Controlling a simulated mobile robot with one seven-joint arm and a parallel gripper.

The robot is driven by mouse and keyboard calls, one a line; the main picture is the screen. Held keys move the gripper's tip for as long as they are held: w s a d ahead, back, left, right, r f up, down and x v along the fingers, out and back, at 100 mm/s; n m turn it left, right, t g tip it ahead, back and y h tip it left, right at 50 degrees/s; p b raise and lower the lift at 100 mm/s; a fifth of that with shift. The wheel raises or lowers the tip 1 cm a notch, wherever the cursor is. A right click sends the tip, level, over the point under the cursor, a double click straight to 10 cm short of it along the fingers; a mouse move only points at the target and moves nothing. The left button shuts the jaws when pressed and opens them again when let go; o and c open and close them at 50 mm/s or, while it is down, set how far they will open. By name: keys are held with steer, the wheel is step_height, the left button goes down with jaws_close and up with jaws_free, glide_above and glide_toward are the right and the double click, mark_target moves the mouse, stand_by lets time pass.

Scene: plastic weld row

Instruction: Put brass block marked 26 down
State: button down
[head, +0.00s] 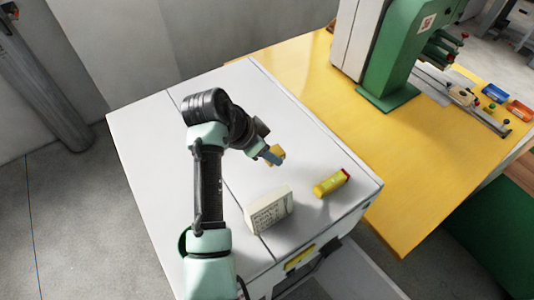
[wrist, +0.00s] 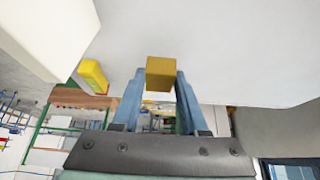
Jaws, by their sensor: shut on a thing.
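The brass block (wrist: 161,72) is a small gold-coloured block held between the two blue fingers of my gripper (wrist: 161,84) in the wrist view. No number is readable on the face that shows. In the head view the block (head: 279,150) is partly hidden by my blue fingers (head: 273,156). My gripper is shut on the block over the white cabinet top (head: 315,150), near its middle. I cannot tell whether the block touches the top or hangs just above it.
A cream box with print (head: 268,209) stands near the cabinet's front edge. A yellow and red packet (head: 331,183) lies to its right. A yellow table (head: 410,180) with a green machine (head: 400,60) adjoins at the right. The cabinet top around the gripper is clear.

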steer(key=shift+f+p, duration=0.35)
steer(key=shift+f, duration=1.15)
steer(key=shift+f, duration=0.2)
steer(key=shift+c, duration=2.2)
jaws_free()
